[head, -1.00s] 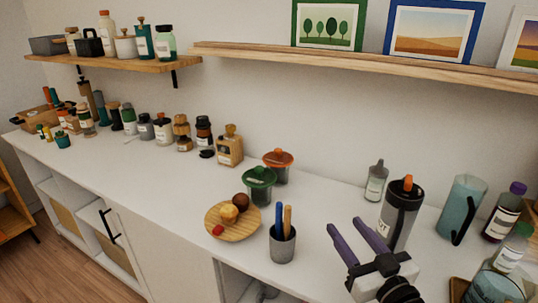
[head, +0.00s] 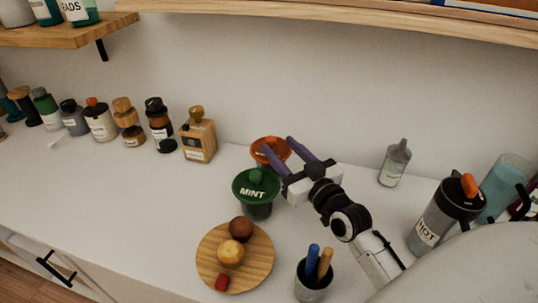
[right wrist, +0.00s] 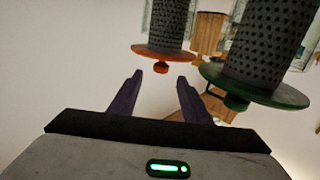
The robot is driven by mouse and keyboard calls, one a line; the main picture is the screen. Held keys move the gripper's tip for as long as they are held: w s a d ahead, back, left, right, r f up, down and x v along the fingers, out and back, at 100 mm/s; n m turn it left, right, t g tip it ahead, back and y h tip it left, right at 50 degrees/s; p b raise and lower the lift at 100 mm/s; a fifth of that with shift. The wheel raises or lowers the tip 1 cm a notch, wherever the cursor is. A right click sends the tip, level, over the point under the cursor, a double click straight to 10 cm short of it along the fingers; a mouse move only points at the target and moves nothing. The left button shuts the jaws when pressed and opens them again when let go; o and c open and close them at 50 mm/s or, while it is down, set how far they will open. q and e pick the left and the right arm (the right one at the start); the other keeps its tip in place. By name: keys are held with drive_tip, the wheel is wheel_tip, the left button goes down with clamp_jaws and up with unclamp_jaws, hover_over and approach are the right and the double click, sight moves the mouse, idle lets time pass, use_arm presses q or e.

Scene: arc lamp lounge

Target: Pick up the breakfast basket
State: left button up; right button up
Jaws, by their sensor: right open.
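A dark perforated basket with an orange lid (head: 262,146) and knob stands at the back of the white counter; its lettering is unreadable. I take it as the breakfast basket. It also shows upside down in the right wrist view, with its lid (right wrist: 163,52) and mesh body (right wrist: 166,22). A similar basket with a green lid marked MINT (head: 256,186) stands in front. My right gripper (head: 278,141) is open and empty at the orange lid, partly covering it. In the wrist view the orange knob appears between and just beyond the fingertips (right wrist: 158,76). My left gripper is not in view.
A round wooden plate (head: 260,272) with food and a grey cup (head: 314,284) with two sticks stand in front. A HOT flask (head: 440,218) and a small bottle (head: 394,165) stand right. A wooden box (head: 199,138) and several jars line the left. Shelves run above.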

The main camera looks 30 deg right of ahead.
sight(274, 142)
drive_tip(key=w, duration=0.5)
drive_tip(key=shift+w+d+f, duration=0.1)
drive_tip(key=shift+d+f, duration=0.1)
drive_tip(key=shift+f, duration=0.05)
drive_tip(key=shift+w, duration=0.25)
clamp_jaws()
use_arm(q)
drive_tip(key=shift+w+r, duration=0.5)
